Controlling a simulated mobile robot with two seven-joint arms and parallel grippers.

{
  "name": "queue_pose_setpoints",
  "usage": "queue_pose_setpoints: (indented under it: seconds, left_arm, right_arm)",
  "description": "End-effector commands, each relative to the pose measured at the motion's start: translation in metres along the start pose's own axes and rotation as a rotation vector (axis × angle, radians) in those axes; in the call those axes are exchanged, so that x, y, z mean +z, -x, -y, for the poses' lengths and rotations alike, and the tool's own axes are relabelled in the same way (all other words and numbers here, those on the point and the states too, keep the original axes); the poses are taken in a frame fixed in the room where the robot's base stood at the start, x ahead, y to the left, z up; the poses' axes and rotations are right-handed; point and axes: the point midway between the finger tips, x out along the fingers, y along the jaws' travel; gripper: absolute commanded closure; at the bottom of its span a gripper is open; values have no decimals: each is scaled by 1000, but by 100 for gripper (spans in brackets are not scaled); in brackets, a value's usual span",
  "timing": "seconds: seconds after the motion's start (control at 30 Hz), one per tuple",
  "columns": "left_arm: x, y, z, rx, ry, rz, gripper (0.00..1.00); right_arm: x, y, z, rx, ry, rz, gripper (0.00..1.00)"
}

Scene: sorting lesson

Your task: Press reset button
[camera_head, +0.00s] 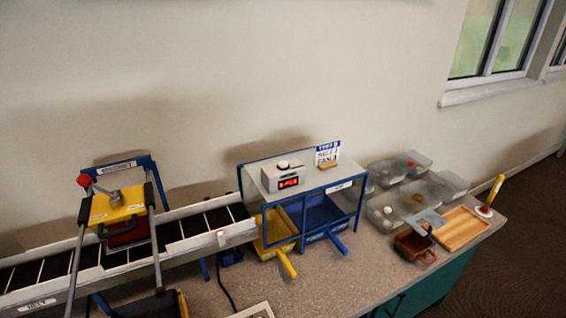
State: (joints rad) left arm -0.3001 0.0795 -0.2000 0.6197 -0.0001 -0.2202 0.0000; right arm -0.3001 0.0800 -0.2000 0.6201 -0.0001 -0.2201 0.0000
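No button in view has a readable "reset" label. A white box with a red digital display (288,182) stands on the clear-topped sorting stand, with a round light knob or button (284,164) on top. A pale panel (252,311) is cut off by the bottom edge; its face is mostly out of view. At the table's right end stands a yellow upright piece (496,190) with a small white and red round part (484,210) at its foot. Neither of my grippers shows in the head view, so nothing is seen touching these things.
A conveyor belt (28,272) runs along the left, under a blue-framed station with a yellow box (117,205) and red-knobbed lever. Yellow (275,229) and blue (322,214) bins sit under the stand. Clear tubs, a brown container (414,247) and a wooden tray (460,229) stand right.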

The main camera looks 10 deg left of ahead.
Motion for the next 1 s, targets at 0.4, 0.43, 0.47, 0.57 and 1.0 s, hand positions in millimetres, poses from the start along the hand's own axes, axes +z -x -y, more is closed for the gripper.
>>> queue_pose_setpoints:
  seconds: [0.4, 0.43, 0.47, 0.57, 1.0]
  left_arm:
    - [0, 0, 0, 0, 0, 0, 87]
    - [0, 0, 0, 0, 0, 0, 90]
    - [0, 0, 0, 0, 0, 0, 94]
    - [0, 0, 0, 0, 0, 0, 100]
    - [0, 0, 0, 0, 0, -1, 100]
  right_arm:
    - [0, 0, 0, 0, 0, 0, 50]
    - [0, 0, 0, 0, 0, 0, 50]
    - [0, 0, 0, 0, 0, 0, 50]
    - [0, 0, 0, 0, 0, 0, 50]
    - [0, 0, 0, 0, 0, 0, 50]
